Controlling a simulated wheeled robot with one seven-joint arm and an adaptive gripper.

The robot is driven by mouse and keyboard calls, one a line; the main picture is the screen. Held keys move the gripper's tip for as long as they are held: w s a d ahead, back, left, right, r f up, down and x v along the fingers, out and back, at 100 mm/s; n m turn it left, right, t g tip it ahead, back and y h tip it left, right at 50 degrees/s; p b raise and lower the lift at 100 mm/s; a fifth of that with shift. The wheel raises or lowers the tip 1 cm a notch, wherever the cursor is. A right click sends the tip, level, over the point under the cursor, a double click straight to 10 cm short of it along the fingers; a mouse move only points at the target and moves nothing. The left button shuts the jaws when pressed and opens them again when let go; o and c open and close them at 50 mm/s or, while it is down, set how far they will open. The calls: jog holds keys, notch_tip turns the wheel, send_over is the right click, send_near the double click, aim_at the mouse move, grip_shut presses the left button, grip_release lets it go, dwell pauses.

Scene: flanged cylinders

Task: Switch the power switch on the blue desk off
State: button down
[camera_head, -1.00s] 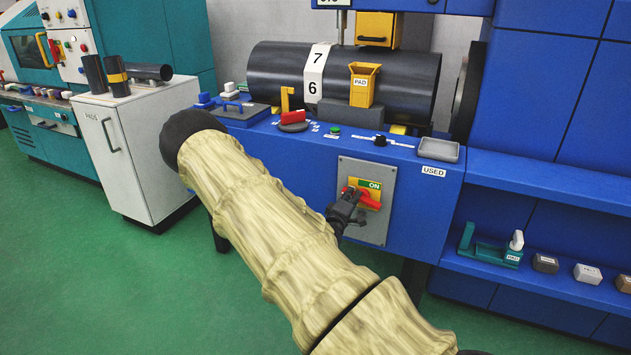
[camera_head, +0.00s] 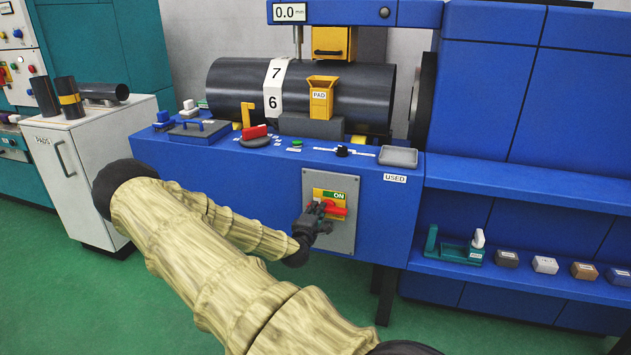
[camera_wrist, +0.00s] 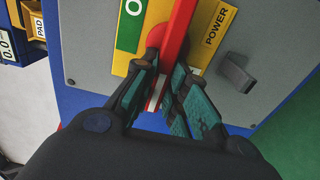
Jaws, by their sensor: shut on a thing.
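The power switch has a red handle (camera_head: 333,209) on a yellow plate (camera_head: 322,194) marked ON, fixed to a grey panel (camera_head: 344,238) on the front of the blue desk (camera_head: 250,195). My gripper (camera_head: 318,212) is at the handle. In the wrist view the red handle (camera_wrist: 178,35) runs between the teal-padded fingers of my gripper (camera_wrist: 163,88), which are shut on it. The yellow plate there (camera_wrist: 217,30) shows POWER and part of another label.
A dark lever-like part (camera_wrist: 237,73) juts from the panel beside the plate. The desk top holds a dark cylinder (camera_head: 230,85), a yellow PAD holder (camera_head: 321,98) and a grey tray (camera_head: 398,157). A shelf with small blocks (camera_head: 545,265) is at right. Green floor is clear in front.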

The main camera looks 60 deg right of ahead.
jog(key=c, duration=1.4)
grip_release()
jog(key=shift+f, duration=0.1)
jog(key=shift+c, duration=0.2)
jog(key=shift+a, duration=0.15)
jog(key=s+a, duration=0.1)
jog(key=a, duration=1)
jog(key=shift+s+a, duration=0.3)
jog(key=shift+s, duration=0.05)
